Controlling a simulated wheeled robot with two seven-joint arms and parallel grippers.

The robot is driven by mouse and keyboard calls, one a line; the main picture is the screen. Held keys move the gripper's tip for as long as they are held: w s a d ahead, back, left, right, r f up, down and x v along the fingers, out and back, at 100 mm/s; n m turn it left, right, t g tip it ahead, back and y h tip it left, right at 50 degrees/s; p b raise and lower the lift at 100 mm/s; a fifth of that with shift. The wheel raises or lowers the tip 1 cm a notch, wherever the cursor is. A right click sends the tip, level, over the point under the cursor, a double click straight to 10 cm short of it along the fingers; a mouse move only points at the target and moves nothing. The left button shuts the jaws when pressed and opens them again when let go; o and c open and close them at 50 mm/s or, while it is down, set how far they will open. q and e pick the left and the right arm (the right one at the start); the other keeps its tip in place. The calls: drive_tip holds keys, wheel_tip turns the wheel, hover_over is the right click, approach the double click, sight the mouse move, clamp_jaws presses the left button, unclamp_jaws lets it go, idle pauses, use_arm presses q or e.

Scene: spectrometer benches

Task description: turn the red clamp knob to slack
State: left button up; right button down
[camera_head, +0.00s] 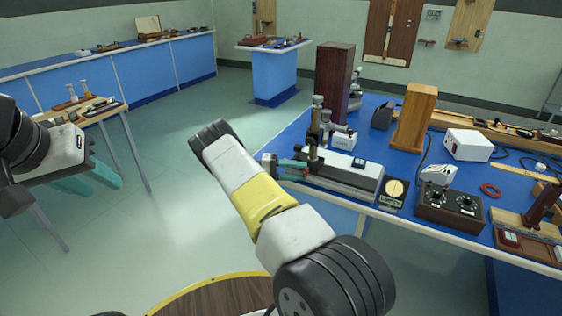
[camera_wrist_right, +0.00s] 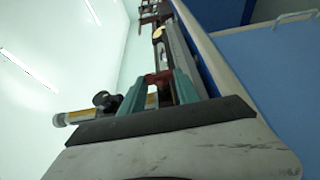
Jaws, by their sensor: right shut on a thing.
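The red clamp knob (camera_wrist_right: 160,78) shows in the right wrist view between the tips of my right gripper's teal fingers. My right gripper (camera_wrist_right: 158,82) is shut on it. In the head view my right gripper (camera_head: 297,169) reaches the left end of the grey bench instrument (camera_head: 340,176), by its dark upright post. The knob is mostly hidden there by the fingers, and I cannot read its turn angle. My left gripper (camera_head: 90,180) hangs at the left of the head view, its teal fingers apart and empty, away from the blue bench.
A small wooden table (camera_head: 88,110) is near my left arm. Open floor lies between.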

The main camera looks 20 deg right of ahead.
idle(0.3)
drive_tip(key=c, duration=0.9)
unclamp_jaws()
drive_tip(key=v, duration=0.7)
drive_tip(key=shift+w+a+f, duration=0.1)
drive_tip(key=shift+w+a, duration=0.05)
drive_tip(key=shift+a, duration=0.2)
